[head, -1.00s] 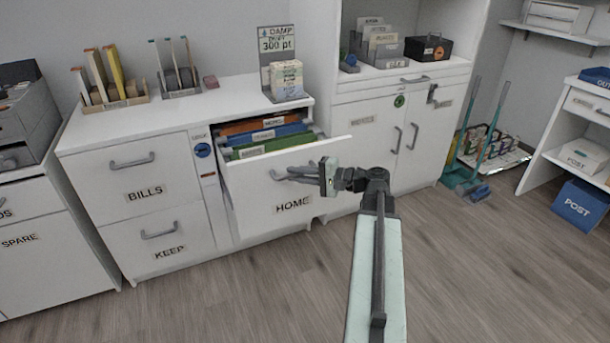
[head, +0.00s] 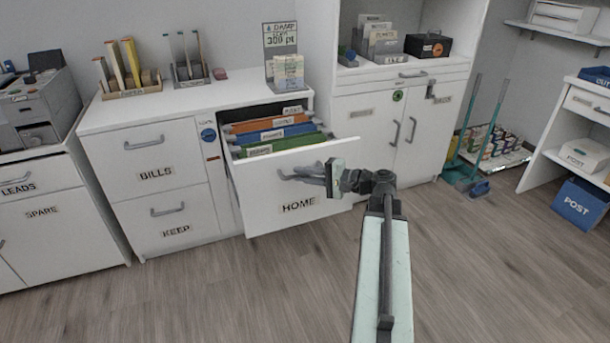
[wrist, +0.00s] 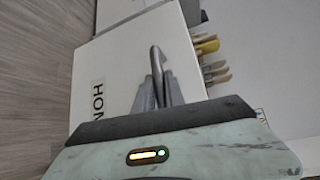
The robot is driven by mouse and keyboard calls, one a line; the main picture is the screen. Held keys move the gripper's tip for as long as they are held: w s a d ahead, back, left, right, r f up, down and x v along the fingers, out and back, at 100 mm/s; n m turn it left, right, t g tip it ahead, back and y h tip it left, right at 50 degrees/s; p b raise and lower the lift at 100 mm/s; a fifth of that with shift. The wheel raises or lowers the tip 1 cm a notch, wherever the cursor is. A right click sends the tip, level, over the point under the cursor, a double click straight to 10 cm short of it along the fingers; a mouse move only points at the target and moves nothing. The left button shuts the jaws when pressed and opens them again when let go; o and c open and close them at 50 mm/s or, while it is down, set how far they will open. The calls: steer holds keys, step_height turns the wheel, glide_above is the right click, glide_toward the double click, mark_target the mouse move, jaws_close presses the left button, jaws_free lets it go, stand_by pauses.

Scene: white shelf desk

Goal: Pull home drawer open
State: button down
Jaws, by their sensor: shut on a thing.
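The HOME drawer (head: 264,209) is pulled out of the white cabinet, and hanging files in orange, blue and green (head: 272,133) show inside it. Its front also shows in the wrist view (wrist: 118,72), with the label turned on its side. My gripper (head: 318,174) is at the grey bar handle (head: 290,177) on the drawer front, shut on it. In the wrist view the handle (wrist: 158,62) runs in between the fingers (wrist: 160,95). The fingertips are partly hidden by the handle and the gripper body.
The BILLS drawer (head: 157,172) and KEEP drawer (head: 170,225) at the left are closed. A white cupboard (head: 365,158) stands right of the drawer. The wooden floor (head: 270,290) in front is clear. A broom and dustpan (head: 470,178) stand farther right.

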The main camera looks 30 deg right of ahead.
steer(key=shift+a, duration=0.2)
steer(key=c, duration=1.4)
jaws_free()
steer(key=shift+d, duration=0.1)
steer(key=p+v, duration=0.1)
steer(key=v, duration=0.6)
steer(key=shift+s+d, duration=0.2)
steer(key=shift+s, duration=0.15)
